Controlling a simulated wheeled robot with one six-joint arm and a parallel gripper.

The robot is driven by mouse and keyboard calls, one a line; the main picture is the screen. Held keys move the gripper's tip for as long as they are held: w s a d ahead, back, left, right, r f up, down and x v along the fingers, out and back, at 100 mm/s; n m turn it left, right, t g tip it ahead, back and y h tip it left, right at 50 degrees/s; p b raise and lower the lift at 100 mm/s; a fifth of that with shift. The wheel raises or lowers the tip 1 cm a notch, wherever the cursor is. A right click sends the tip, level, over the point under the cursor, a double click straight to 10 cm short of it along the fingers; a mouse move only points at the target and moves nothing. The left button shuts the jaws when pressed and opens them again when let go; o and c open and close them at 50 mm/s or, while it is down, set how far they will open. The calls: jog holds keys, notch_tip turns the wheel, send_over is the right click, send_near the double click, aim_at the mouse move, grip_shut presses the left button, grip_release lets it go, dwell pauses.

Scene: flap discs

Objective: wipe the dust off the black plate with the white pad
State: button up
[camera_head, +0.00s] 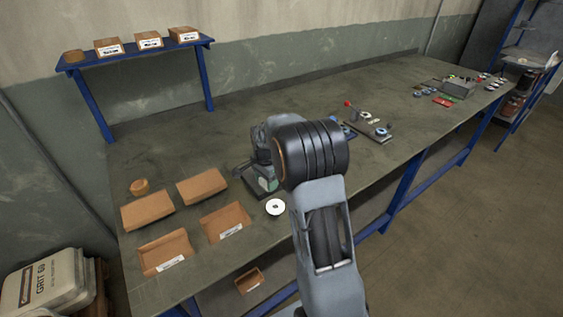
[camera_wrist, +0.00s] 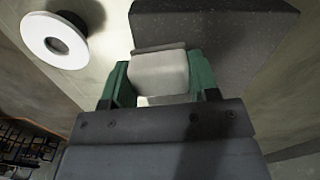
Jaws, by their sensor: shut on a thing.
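My gripper (camera_wrist: 159,84) has green fingers shut on the white pad (camera_wrist: 160,72), one finger on each side of it. The black plate (camera_wrist: 235,40) lies beyond the pad in the wrist view, with small pale specks on its dark face. The pad overlaps the plate's near left part in that view; I cannot tell whether it touches the plate. In the head view my arm hides most of the plate, and the pad cannot be made out there.
A white disc with a dark centre (camera_head: 275,207) lies on the bench beside the plate. Several cardboard trays (camera_head: 226,222) stand to the left. A low blue shelf (camera_head: 135,53) holds boxes at the back. Fixtures and small parts (camera_head: 368,130) lie farther right.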

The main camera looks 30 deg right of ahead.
jog(key=shift+s+r, duration=0.1)
jog(key=shift+s, duration=0.35)
notch_tip(320, 180, up, 8)
jog(key=p, duration=0.5)
jog(key=shift+w+p, duration=0.1)
jog(key=shift+p, duration=0.2)
